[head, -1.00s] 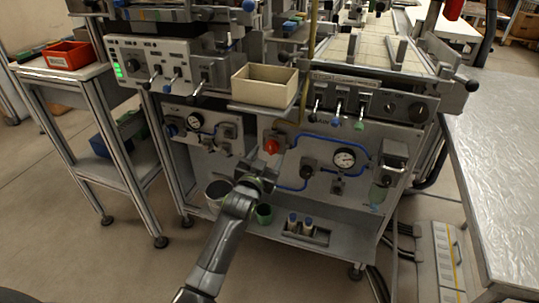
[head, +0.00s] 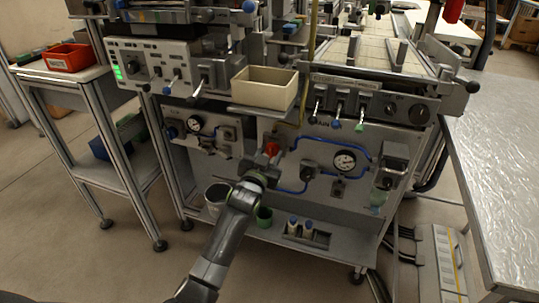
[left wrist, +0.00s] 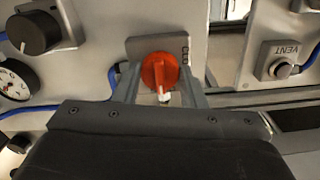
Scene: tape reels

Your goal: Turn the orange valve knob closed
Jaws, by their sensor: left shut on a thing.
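The orange valve knob (head: 272,148) sits on the grey front panel of the machine, left of the blue tubing. It also shows in the left wrist view (left wrist: 158,70), on a grey plate with partly hidden lettering at its right. Its white-marked end points down in that view, toward my gripper's body. My left gripper (head: 268,157) is at the knob, with one finger on each side of it, shut on it. The fingers partly hide the knob in the head view. My right gripper is not in view.
A pressure gauge (head: 345,160) and blue tubing (head: 322,139) are right of the knob. A cream bin (head: 264,88) stands on a ledge above. A green cup (head: 264,216) and small bottles (head: 300,228) stand on the shelf below. A VENT button (left wrist: 279,68) shows in the wrist view.

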